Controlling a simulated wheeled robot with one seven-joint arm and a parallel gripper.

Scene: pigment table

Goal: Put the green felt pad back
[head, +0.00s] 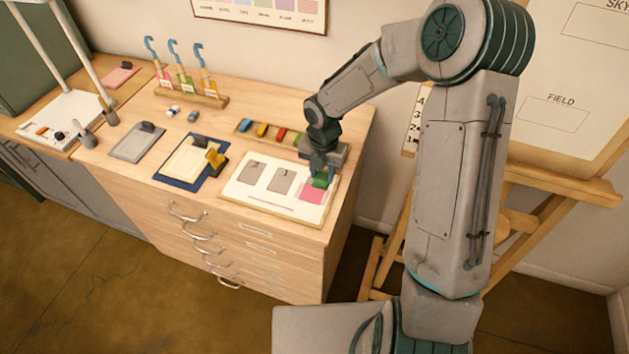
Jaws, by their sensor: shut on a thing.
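My gripper (319,174) points down over the right end of a white board (250,198). It is shut on a small green pad (321,182), which I take to be the green felt pad. The pad is just above or touching a pink square (311,195) on the board; I cannot tell which. The fingers hide part of the pad. A narrow wooden tray (240,128) behind the board holds several small coloured pads; my gripper partly covers its right end.
An easel (540,185) stands right of the cabinet.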

